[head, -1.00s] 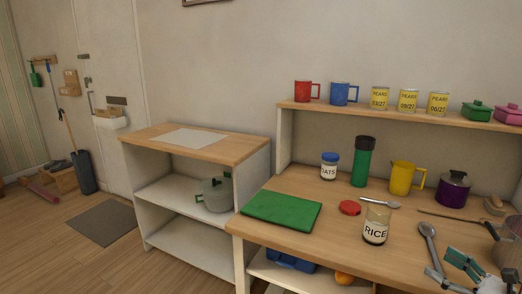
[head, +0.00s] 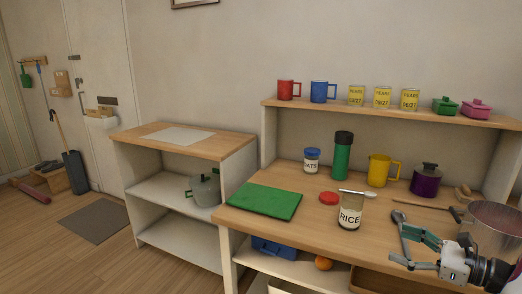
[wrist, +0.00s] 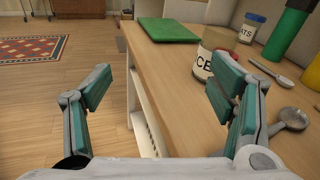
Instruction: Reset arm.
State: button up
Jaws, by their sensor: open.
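My gripper (head: 397,240) is at the lower right of the head view, over the front right part of the wooden worktop (head: 310,214). It is open and empty, its two teal-padded fingers spread wide in the wrist view (wrist: 165,95). The open RICE jar (head: 350,215) stands on the worktop beyond the fingers, and it shows behind the right finger in the wrist view (wrist: 207,60). A metal spoon or ladle (head: 405,226) lies close to the gripper. The red lid (head: 329,198) lies flat behind the RICE jar.
A green mat (head: 264,201) lies at the worktop's left. The OATS jar (head: 311,160), green bottle (head: 342,155), yellow jug (head: 380,170) and purple pot (head: 425,180) stand behind. Floor at the left is open.

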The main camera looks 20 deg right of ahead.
jog(key=w+a+r+n+g+y, duration=0.2)
jog(key=a+r+n+g, duration=0.15)
jog(key=a, duration=0.35)
jog(key=w+a+r+n+g+y, duration=0.2)
jog(key=w+a+n, duration=0.15)
jog(key=a, duration=0.25)
jog(key=s+a+r+n+g+h, duration=0.1)
jog(key=s+a+r+n+g, duration=0.15)
jog(key=a+n, duration=0.35)
jog(key=s+a+r+n+g+h, duration=0.1)
jog(key=s+a+n+g, duration=0.25)
jog(key=a, duration=0.45)
jog(key=s+a+r+n+g+h, duration=0.1)
jog(key=s+a+r+n+g, duration=0.2)
jog(key=a, duration=0.5)
jog(key=s+n+h, duration=0.7)
jog(key=s+n, duration=0.3)
jog(key=n, duration=0.1)
notch_tip(320, 180, up, 16)
jog(key=t+p, duration=0.3)
jog(key=p, duration=1.1)
jog(key=shift+a, duration=0.25)
jog(key=shift+d, duration=0.1)
